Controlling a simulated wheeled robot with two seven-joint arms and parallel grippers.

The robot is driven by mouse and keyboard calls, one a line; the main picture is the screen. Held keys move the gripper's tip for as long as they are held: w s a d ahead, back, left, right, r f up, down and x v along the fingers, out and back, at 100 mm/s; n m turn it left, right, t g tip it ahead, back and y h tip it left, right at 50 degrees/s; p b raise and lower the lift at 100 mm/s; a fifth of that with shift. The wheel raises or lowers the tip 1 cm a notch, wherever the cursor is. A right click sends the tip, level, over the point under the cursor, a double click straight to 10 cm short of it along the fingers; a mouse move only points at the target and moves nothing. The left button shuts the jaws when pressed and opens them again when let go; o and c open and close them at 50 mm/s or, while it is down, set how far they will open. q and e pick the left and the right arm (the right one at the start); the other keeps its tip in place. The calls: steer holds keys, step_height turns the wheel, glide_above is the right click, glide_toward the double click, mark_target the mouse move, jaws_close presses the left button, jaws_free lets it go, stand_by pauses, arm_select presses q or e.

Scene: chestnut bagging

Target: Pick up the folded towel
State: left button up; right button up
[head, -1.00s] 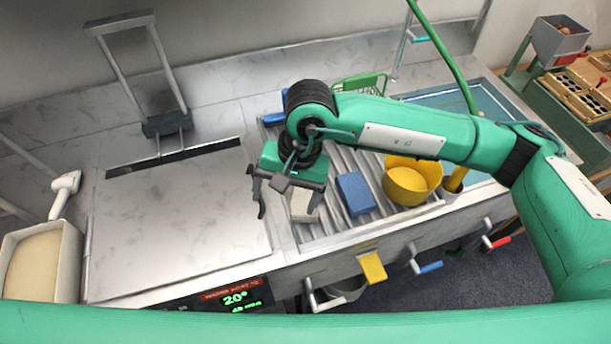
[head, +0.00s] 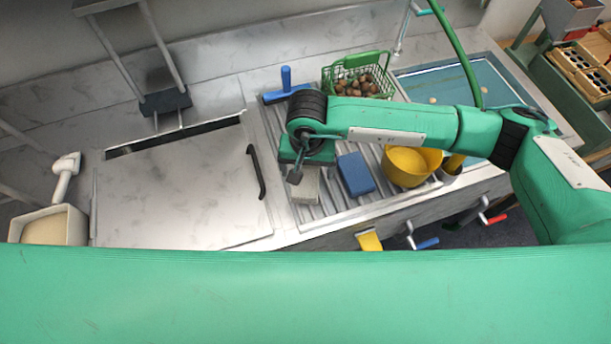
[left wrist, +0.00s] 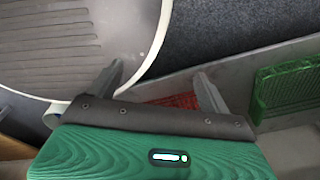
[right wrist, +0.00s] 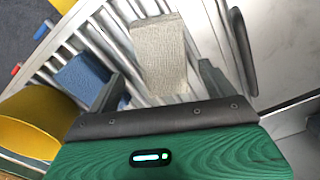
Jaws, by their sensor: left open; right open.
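A pale beige folded towel (head: 306,186) lies on the ribbed metal rack of the counter in the head view, left of a blue sponge-like block (head: 355,174). In the right wrist view the towel (right wrist: 158,48) appears beyond and between the open fingers of the right gripper (right wrist: 161,76), with nothing held. My left gripper (left wrist: 158,76) is open and empty in the left wrist view, away from the towel, and does not show in the head view.
A yellow bowl (head: 407,167), a green basket of brown nuts (head: 357,82) and a blue-handled tool (head: 286,88) stand around the rack. A flat metal lid (head: 180,190) with a dark handle is left. Below my left gripper are a round white-rimmed pan (left wrist: 85,45) and a green crate (left wrist: 287,88).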

mark_target(306, 177)
steer(key=f+p, duration=0.1)
steer(key=f, duration=0.2)
steer(key=shift+a+f+p, duration=0.1)
steer(key=shift+a+p, duration=0.1)
steer(key=shift+p, duration=0.15)
steer(key=shift+f, duration=0.4)
steer(key=c, duration=1.1)
arm_select(q)
steer(key=shift+s+r, duration=0.3)
steer(key=shift+r, duration=0.25)
steer(key=shift+s+r, duration=0.3)
steer(key=shift+r, duration=0.25)
arm_select(e)
steer(key=shift+c, duration=0.3)
steer(key=shift+w+r, duration=0.1)
